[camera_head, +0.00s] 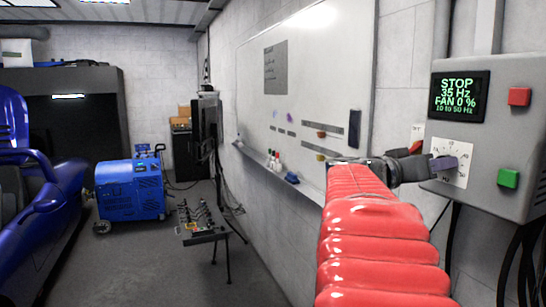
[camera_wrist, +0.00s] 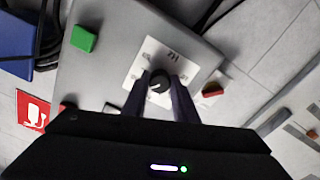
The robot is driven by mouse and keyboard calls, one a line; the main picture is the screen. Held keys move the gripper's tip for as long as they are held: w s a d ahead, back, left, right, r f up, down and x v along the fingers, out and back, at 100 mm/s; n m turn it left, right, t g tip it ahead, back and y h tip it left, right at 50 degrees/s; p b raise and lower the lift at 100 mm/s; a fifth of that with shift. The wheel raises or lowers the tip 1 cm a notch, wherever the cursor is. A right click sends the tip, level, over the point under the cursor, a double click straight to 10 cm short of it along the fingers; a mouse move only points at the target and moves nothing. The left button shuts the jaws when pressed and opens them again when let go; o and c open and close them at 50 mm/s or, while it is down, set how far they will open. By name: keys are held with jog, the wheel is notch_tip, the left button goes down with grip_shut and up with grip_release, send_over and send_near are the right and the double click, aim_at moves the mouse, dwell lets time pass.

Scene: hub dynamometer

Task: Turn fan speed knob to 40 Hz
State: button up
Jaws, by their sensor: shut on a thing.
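The fan speed knob (camera_wrist: 159,82) is a small dark round knob with a light pointer mark, on a white dial plate (camera_wrist: 139,60). The dial plate also shows in the head view (camera_head: 461,172), on the front of a grey control box (camera_head: 490,125). My gripper (camera_head: 440,166) reaches the dial from the left. In the wrist view its two dark fingers stand on either side of the knob, shut on it. In the head view the fingers hide the knob. The display (camera_head: 459,97) reads STOP, 35 Hz, FAN 0 %, 10 to 50 Hz.
A red button (camera_head: 519,96) and a green button (camera_head: 508,178) sit on the box to the right of the display and dial. A whiteboard (camera_head: 300,85) hangs on the wall to the left. Cables hang below the box.

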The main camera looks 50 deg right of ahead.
jog(key=m, duration=0.2)
jog(key=f+m, duration=0.1)
jog(key=shift+w+d+m, duration=0.15)
jog(key=shift+w+m, duration=0.15)
jog(key=shift+m, duration=0.1)
jog(key=o, duration=1.1)
jog(key=shift+r, duration=0.2)
jog(key=shift+c, duration=0.2)
jog(key=shift+s+r, duration=0.1)
jog(key=v, duration=1.4)
